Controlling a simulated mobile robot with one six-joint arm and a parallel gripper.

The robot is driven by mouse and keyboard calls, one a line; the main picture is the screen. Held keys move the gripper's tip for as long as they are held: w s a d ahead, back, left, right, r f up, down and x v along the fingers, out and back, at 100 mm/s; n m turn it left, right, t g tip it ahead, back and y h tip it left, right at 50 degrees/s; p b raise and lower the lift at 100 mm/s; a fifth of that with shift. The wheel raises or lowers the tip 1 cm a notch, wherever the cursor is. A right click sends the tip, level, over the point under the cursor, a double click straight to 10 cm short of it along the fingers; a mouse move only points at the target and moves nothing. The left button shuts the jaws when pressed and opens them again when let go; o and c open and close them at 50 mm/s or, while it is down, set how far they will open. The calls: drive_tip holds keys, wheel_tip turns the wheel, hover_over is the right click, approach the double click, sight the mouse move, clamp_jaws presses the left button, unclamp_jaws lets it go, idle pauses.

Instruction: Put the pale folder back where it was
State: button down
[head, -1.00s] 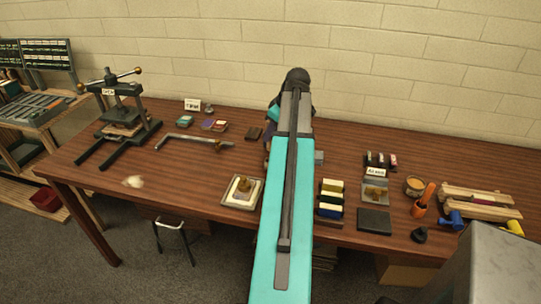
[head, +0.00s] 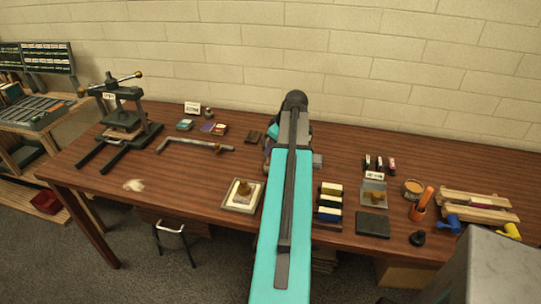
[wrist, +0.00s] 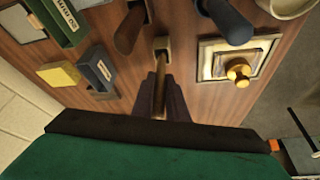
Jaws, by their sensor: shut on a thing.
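My gripper shows in the wrist view as two dark fingers (wrist: 161,92). They are shut on a narrow tan strip, the pale folder (wrist: 160,72), which points away from the camera over the brown table top. Whether its tip touches the wood I cannot tell. In the head view my teal arm reaches over the table's middle and hides the fingers and the folder. No label or mark for the folder's place can be made out.
A framed tray (head: 233,208) with a brass knob lies left of my arm. Colored blocks (head: 330,195) stand to its right, a dark slab (head: 373,225) beyond. A black press (head: 125,120) and metal bar (head: 190,142) are at left.

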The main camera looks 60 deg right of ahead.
drive_tip(key=shift+f+p, duration=0.45)
drive_tip(key=shift+f, duration=1.1)
drive_tip(key=shift+f, duration=0.15)
drive_tip(key=c, duration=1.7)
unclamp_jaws()
drive_tip(key=shift+c, duration=0.2)
drive_tip(key=shift+r, duration=0.25)
drive_tip(key=b+v, duration=0.3)
drive_tip(key=v, duration=0.9)
